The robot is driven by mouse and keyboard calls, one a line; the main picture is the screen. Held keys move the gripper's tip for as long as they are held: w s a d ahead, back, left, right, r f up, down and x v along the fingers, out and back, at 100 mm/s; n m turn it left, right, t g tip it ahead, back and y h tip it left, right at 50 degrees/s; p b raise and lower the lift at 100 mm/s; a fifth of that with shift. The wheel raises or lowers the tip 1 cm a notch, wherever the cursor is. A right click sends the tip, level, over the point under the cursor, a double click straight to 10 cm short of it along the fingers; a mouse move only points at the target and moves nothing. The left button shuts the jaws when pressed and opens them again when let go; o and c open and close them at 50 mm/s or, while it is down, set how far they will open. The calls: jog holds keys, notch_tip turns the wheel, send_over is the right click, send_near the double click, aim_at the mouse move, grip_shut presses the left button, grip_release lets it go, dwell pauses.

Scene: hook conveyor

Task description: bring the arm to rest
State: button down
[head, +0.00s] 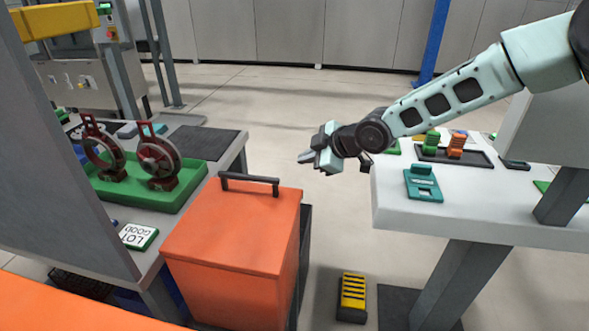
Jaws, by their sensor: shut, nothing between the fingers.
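My gripper (308,159) is at the end of my pale green arm (455,95), which reaches in from the upper right. The gripper points left, in the open space between the two tables. Its fingers are shut with nothing held. In the picture it lies above and right of the orange bin's handle, and does not appear to touch anything.
An orange lidded bin (235,245) stands in front of the left table. A green tray (185,185) there holds dark red wheel-like parts (158,160). The white right table (450,222) bears a teal device (423,184) and a dark tray (480,158). A yellow-black block (353,295) is on the floor.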

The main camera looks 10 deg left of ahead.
jog(key=s+d+r+m+g+h, duration=0.1)
jog(key=s+d+m, duration=0.3)
jog(key=s, duration=0.9)
jog(key=s+d+r+m+g+h+p, duration=0.1)
jog(key=s+d+r+m+h, duration=0.3)
jog(key=s+d, duration=0.4)
jog(key=s+d+r+m+g+h, duration=0.2)
jog(key=s+d, duration=0.4)
jog(key=s, duration=1.2)
jog(key=shift+d+r+m+g+h, duration=0.15)
jog(key=shift+d+m+g+h, duration=0.2)
jog(key=shift+m+g+h, duration=0.5)
jog(key=shift+s+a, duration=0.1)
jog(key=shift+s, duration=0.1)
